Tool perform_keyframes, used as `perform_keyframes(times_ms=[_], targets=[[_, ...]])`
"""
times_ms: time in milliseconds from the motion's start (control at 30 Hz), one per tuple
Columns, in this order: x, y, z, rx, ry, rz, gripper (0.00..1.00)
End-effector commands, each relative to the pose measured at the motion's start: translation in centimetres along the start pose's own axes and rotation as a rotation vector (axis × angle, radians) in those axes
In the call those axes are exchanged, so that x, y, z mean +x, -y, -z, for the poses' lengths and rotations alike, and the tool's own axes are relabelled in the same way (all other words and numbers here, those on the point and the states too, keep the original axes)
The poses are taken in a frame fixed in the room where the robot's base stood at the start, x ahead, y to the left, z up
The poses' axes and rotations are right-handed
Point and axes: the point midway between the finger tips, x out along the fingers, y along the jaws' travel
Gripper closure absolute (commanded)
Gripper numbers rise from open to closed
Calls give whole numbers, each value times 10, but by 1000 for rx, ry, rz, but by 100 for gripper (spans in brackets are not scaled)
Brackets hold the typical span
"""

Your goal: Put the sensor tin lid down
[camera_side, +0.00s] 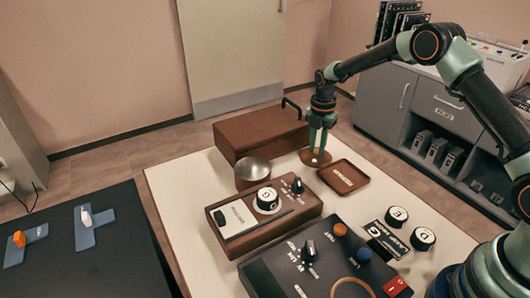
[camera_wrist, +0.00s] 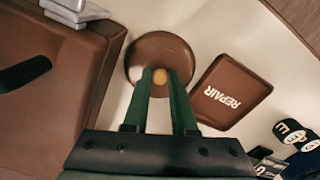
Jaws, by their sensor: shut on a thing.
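The sensor tin lid (camera_side: 308,160) is a round brown disc with a small tan knob. In the wrist view the lid (camera_wrist: 160,46) lies flat below my fingers. My gripper (camera_side: 318,150) is shut on the knob; in the wrist view the gripper's tips (camera_wrist: 160,75) are either side of it. The lid is level, at or just above the pale table top, between the large brown box and the REPAIR tray; I cannot tell whether it touches the table.
The large brown box (camera_side: 260,133) with a dark handle stands behind. The brown REPAIR tray (camera_side: 343,177) is close at the lid's right and also shows in the wrist view (camera_wrist: 232,92). Brown and dark control boxes (camera_side: 232,240) stand in front. White-topped round pieces (camera_side: 422,238) stand right.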

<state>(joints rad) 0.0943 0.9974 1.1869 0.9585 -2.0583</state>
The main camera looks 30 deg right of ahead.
Motion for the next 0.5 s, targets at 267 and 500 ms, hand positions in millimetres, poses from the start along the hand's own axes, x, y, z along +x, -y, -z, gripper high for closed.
perform_keyframes(times_ms=[267,500], targets=[[2,0,0,0,0,0,45],[0,0,0,0,0,0,45]])
